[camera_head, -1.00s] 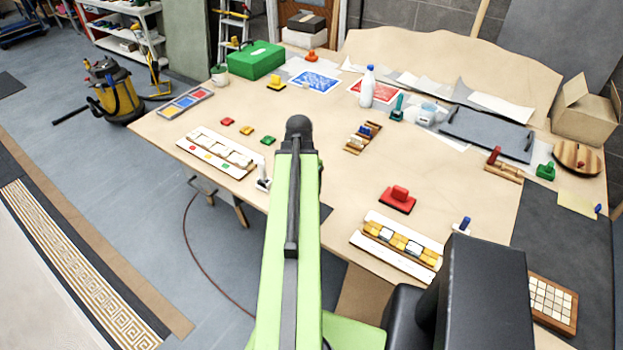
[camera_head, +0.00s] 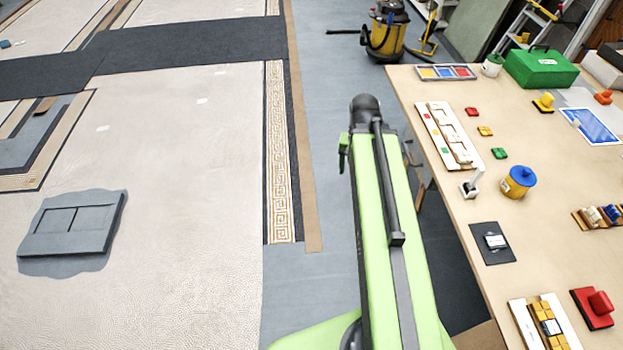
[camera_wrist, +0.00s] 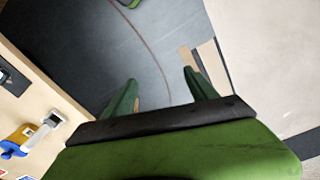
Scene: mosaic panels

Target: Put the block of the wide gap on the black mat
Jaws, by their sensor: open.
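The black mat (camera_head: 482,256) lies near the table's left edge in the head view. A small white-and-grey block (camera_head: 495,241) rests on it, apart from everything else. A pale panel (camera_head: 520,325) with yellow blocks (camera_head: 539,308) and a white-and-grey block (camera_head: 551,327) lies at the bottom right; its lower end is cut off by the frame. My gripper (camera_wrist: 160,84) is open and empty in the wrist view, with only floor seen between its fingers. It hangs left of the table, mostly hidden behind my arm in the head view.
A yellow pot with a blue lid (camera_head: 519,181) and a small white object (camera_head: 470,186) stand behind the mat. A red block on a base (camera_head: 594,307) is right of the panel. A long white panel (camera_head: 448,138) lies farther back. The floor left is open.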

